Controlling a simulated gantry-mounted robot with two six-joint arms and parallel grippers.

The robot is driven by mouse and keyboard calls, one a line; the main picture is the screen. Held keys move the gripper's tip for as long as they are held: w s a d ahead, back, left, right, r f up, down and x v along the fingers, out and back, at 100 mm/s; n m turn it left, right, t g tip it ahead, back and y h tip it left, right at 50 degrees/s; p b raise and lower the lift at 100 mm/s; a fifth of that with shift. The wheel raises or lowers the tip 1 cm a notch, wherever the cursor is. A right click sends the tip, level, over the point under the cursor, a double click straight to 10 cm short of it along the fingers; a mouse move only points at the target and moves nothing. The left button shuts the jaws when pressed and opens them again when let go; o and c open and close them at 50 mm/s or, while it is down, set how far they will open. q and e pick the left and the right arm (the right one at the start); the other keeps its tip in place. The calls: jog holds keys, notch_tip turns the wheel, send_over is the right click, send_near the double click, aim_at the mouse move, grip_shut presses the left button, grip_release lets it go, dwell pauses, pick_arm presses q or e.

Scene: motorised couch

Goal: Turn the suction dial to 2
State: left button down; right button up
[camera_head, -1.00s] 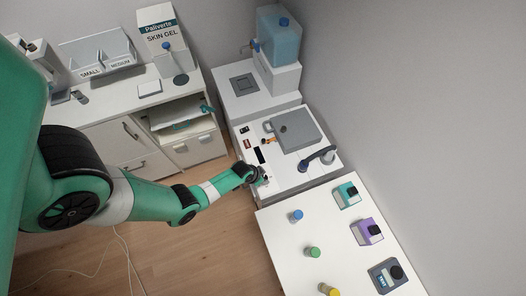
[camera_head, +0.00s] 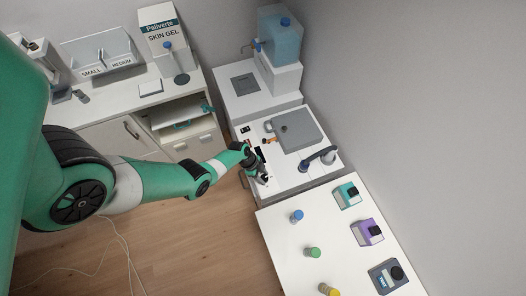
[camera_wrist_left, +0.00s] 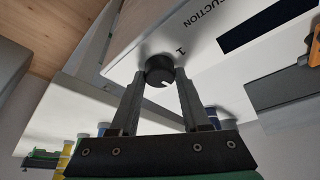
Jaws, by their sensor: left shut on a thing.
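The suction dial (camera_wrist_left: 160,71) is a round black knob with a white mark on its face. It sits on the white unit's panel, beside the printed word SUCTION (camera_wrist_left: 208,15) and a numeral 1 (camera_wrist_left: 180,50). In the left wrist view the white mark lies at the lower right of the knob's face. No numeral 2 shows. My left gripper (camera_wrist_left: 160,80) has one finger on each side of the dial and is shut on it. In the head view my left gripper (camera_head: 263,178) is at the white unit's near left edge and hides the dial. My right gripper is not in view.
The white unit (camera_head: 288,177) carries a grey lidded box (camera_head: 297,130) and a dark curved handle (camera_head: 318,158). A white table (camera_head: 275,228) in front holds several small bottles and coloured devices. A drawer cabinet (camera_head: 85,127) stands at left. Bare floor lies between.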

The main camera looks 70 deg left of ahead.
pick_arm(q)
jog(key=shift+m+g, duration=0.3)
jog(key=shift+m, duration=0.5)
jog(key=shift+c, duration=1.8)
grip_release()
jog(key=p+v, duration=1.1)
jog(key=shift+a+r+p, duration=0.2)
jog(key=shift+a+p, duration=0.1)
jog(key=shift+a, duration=0.05)
